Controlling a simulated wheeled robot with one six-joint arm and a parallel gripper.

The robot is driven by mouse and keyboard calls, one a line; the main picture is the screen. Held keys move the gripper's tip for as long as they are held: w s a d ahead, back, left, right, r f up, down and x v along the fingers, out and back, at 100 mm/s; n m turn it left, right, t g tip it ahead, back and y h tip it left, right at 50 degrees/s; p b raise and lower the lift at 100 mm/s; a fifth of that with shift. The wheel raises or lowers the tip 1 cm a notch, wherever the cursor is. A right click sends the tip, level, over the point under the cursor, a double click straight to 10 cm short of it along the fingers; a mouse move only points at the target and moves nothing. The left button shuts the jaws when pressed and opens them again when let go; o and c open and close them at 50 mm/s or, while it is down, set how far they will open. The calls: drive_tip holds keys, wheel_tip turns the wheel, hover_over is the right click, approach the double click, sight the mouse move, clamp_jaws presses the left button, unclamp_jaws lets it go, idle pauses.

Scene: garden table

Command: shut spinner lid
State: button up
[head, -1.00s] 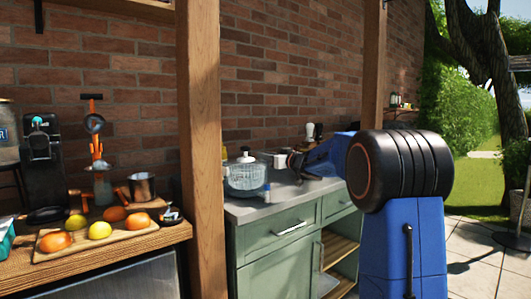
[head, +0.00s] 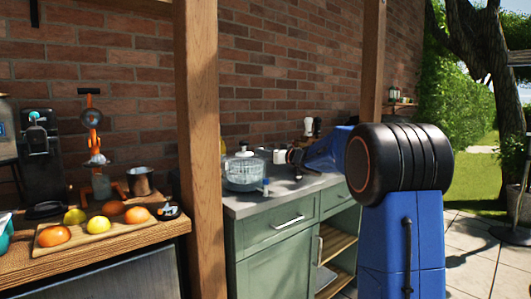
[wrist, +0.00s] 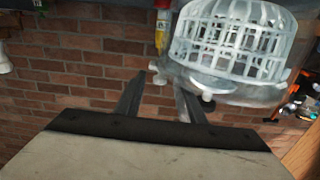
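The salad spinner (head: 243,174) stands on the grey counter in the head view, a clear bowl with a pale basket inside. Its clear lid, with a pale knob on top (head: 243,148), is at the top of the bowl; I cannot tell whether it sits flush. In the wrist view, which looks upside down, the spinner (wrist: 235,40) fills the upper right. My gripper (wrist: 158,96) is open there, nothing between its fingers, its right finger just beside the spinner's rim. In the head view my gripper (head: 294,157) is to the right of the spinner, small and partly unclear.
A wooden post (head: 199,150) stands left of the counter (head: 236,207). A small blue-and-white item (head: 265,187) stands in front of the spinner. A white object (head: 279,156) is close by my gripper. A brick wall (head: 285,75) is behind. Fruit lies on a board (head: 87,238) at left.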

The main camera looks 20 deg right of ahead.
drive_tip(key=v, duration=1.7)
drive_tip(key=shift+r, duration=0.1)
drive_tip(key=s+a+f+m+g+h, duration=0.1)
drive_tip(key=s+a+f+g, duration=0.3)
drive_tip(key=s+f, duration=0.5)
drive_tip(key=s+a+f+m+g+h, duration=0.1)
drive_tip(key=s+a+f+g, duration=0.3)
drive_tip(key=s, duration=1.6)
drive_tip(key=s+a+f+m+g+h, duration=0.1)
drive_tip(key=s+a+f+g+h, duration=0.2)
drive_tip(key=s+a+f, duration=0.7)
drive_tip(key=s+f+g, duration=0.1)
drive_tip(key=s+f, duration=0.4)
drive_tip(key=shift+s+a+f+h, duration=0.15)
drive_tip(key=shift+a+f+h, duration=0.15)
drive_tip(key=shift+a+f, duration=0.1)
